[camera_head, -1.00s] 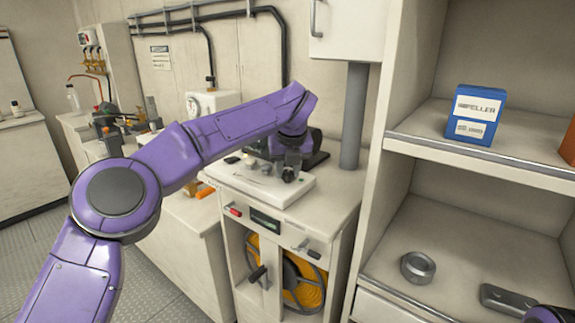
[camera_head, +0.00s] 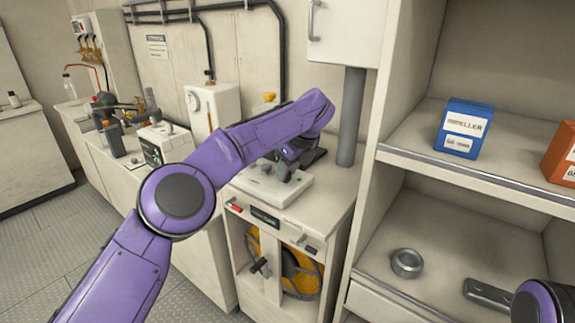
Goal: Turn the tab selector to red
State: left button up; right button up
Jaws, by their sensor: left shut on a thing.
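A white, flat unit (camera_head: 298,190) lies on the top of the cabinet in the middle, with a small grey tab selector at its back part, mostly hidden by my gripper. My left gripper (camera_head: 284,174) reaches down over this unit and is shut on the tab selector. The fingertips are small and dark here, and the tab's exact angle and any red mark beside it cannot be made out.
The cabinet below has a red-marked front panel (camera_head: 264,217) and an orange hose reel (camera_head: 298,270). A grey post (camera_head: 351,118) stands behind. Shelves at right hold a blue box (camera_head: 463,129), an orange box (camera_head: 562,155) and a metal ring (camera_head: 406,263).

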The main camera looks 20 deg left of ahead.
dwell(0.4)
pick_arm(q)
jog(key=o, duration=1)
jog(key=shift+o, duration=0.2)
jog(key=shift+d, duration=0.1)
jog(key=p+v, duration=0.3)
jog(key=v, duration=0.7)
jog(key=shift+r, duration=0.25)
jog(key=shift+d, duration=0.15)
jog(key=shift+d, duration=0.1)
